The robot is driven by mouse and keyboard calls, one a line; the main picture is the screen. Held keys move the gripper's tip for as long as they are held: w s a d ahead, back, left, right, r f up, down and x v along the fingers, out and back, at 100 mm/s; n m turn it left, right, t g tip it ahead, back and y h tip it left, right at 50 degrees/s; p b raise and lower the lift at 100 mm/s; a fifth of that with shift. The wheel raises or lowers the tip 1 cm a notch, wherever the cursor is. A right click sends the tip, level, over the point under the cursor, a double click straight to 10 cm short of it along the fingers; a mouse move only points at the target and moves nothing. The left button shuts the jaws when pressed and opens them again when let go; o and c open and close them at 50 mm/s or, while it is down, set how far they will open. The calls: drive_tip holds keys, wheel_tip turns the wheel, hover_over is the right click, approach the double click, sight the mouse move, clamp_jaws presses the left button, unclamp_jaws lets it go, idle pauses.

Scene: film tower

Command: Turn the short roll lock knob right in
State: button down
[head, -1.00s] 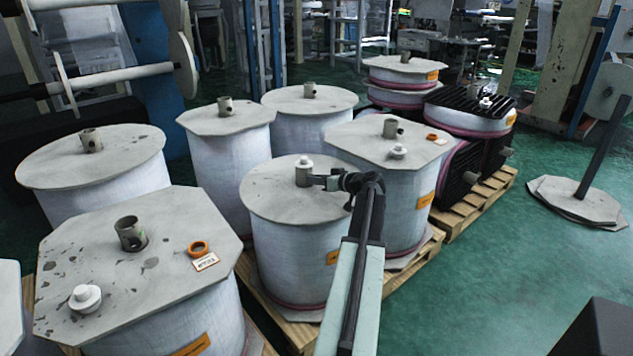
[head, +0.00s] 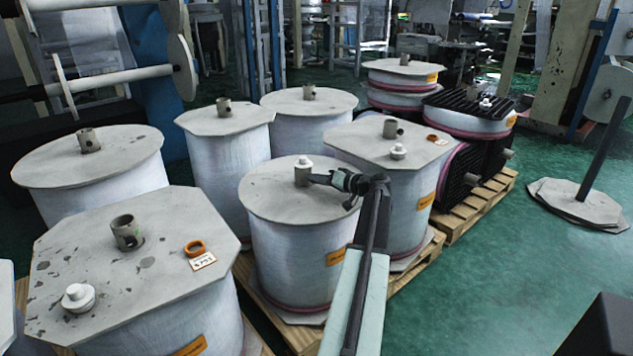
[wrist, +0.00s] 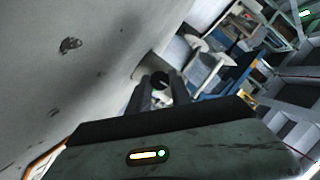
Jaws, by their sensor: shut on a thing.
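The roll in the middle (head: 297,240) has a grey round lid and a core stub with a pale lock knob (head: 303,162) seated in its top. My gripper (head: 312,178) reaches in from the right, low over this lid, with its tips at the stub just below the knob's cap. In the wrist view my gripper's two dark fingers (wrist: 160,84) are close together around a small dark round thing, in front of the pale stub (wrist: 144,64). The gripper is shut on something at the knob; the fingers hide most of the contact.
Other wrapped rolls stand close around on pallets. An octagonal lid (head: 130,265) at front left carries a loose white knob (head: 78,297), an orange ring (head: 195,247) and an open stub (head: 127,232). Another white knob (head: 398,151) sits on the right lid.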

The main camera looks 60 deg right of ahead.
drive_tip(key=shift+w+a, duration=0.1)
drive_tip(key=shift+w, duration=0.05)
drive_tip(key=c, duration=1.2)
unclamp_jaws()
drive_tip(key=shift+o, duration=0.2)
drive_tip(key=p+v, duration=0.1)
drive_tip(key=v, duration=0.7)
drive_tip(key=shift+p, duration=0.3)
